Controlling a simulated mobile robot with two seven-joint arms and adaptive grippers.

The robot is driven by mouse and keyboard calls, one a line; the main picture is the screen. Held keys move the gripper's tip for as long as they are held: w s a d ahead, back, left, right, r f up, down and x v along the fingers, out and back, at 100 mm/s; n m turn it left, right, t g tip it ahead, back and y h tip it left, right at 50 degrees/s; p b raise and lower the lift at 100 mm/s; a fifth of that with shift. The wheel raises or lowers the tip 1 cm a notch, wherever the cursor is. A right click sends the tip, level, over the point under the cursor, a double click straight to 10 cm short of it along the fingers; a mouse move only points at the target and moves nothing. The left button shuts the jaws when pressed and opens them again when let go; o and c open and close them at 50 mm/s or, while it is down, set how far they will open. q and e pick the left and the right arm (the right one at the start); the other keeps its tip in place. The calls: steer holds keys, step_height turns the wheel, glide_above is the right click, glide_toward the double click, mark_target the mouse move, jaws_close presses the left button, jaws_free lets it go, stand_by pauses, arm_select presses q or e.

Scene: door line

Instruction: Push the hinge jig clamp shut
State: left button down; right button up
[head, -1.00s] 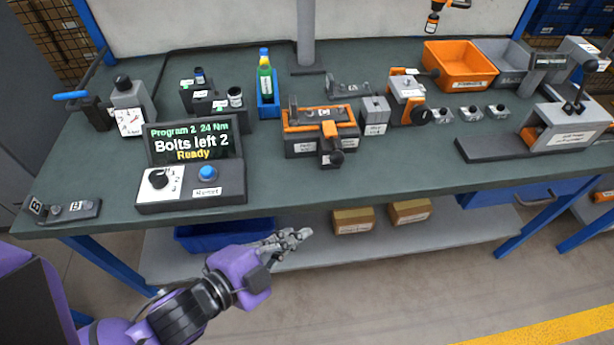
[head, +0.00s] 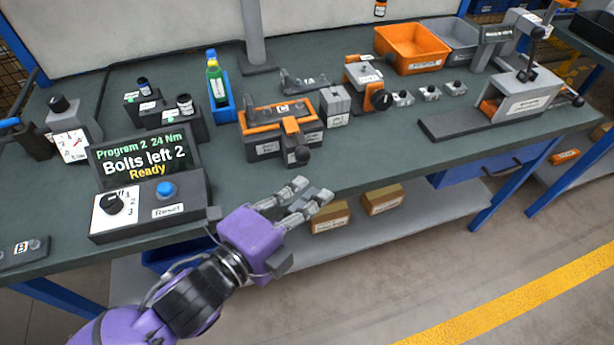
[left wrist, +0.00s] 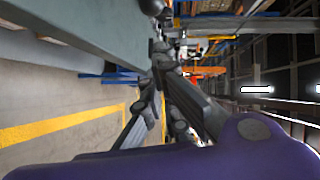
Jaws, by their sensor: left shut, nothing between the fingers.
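The hinge jig (head: 262,146) is an orange and dark grey block on the bench, with a part marked C on top. Its clamp (head: 292,128) is an orange arm with a black knob that sticks out toward the bench's front edge. I cannot tell how far the clamp is closed. My left gripper (head: 312,192) is shut and empty, in front of the jig near the front edge, apart from the clamp. Its fingers also show in the left wrist view (left wrist: 162,62), where a dark round knob is cut off at the top. My right gripper is out of view.
A control box (head: 150,205) with a "Bolts left 2" screen stands left of the jig. A grey block (head: 336,105) and an orange-grey fixture (head: 368,82) stand to its right. An orange bin (head: 412,48) is behind. Bench top (head: 385,150) is bare right of the jig.

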mark_target(296, 138)
arm_select(q)
steer(key=shift+w+a+f+p, duration=0.15)
steer(key=shift+w+p, duration=0.1)
steer(key=shift+w, duration=0.95)
steer(key=shift+w+a+p, duration=0.2)
steer(key=shift+w, duration=1.05)
steer(key=shift+w+a+f+p, duration=0.15)
steer(key=shift+w+p, duration=0.1)
steer(key=shift+w, duration=1.15)
steer(key=shift+s+f, duration=0.1)
steer(key=shift+f, duration=0.05)
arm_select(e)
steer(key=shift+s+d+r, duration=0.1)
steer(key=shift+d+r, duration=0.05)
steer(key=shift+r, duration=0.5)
